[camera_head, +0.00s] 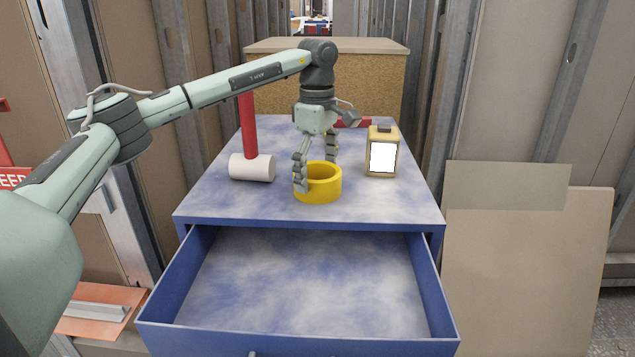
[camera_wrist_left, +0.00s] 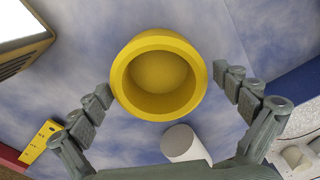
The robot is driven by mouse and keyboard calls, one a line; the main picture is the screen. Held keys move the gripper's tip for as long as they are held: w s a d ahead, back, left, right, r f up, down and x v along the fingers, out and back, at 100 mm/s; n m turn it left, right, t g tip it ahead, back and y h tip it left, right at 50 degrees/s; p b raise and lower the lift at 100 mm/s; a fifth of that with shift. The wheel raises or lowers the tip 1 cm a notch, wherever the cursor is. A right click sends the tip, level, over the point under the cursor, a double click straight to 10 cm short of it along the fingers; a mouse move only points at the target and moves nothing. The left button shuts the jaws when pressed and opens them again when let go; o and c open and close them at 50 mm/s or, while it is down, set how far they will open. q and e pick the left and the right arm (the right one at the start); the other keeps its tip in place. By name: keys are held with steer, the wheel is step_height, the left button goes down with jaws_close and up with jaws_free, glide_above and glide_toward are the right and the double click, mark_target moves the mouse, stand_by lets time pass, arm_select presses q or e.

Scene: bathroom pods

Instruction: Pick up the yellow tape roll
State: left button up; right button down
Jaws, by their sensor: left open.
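The yellow tape roll (camera_head: 320,189) lies flat on the blue-and-white top of the cabinet. My left gripper (camera_head: 316,167) is open above it, pointing down. In the head view one finger overlaps the roll's left side and the other is by its far side. In the left wrist view the roll (camera_wrist_left: 158,105) appears between the open fingertips (camera_wrist_left: 162,84), close to the left-hand one. I cannot tell whether a finger touches it. My right gripper is not in view.
A yellow lantern (camera_head: 383,153) stands to the right. A red item (camera_head: 351,122) is partly hidden behind the gripper. The open drawer (camera_head: 310,280) below is empty.

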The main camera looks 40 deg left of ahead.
arm_select(q)
steer(key=c, duration=1.2)
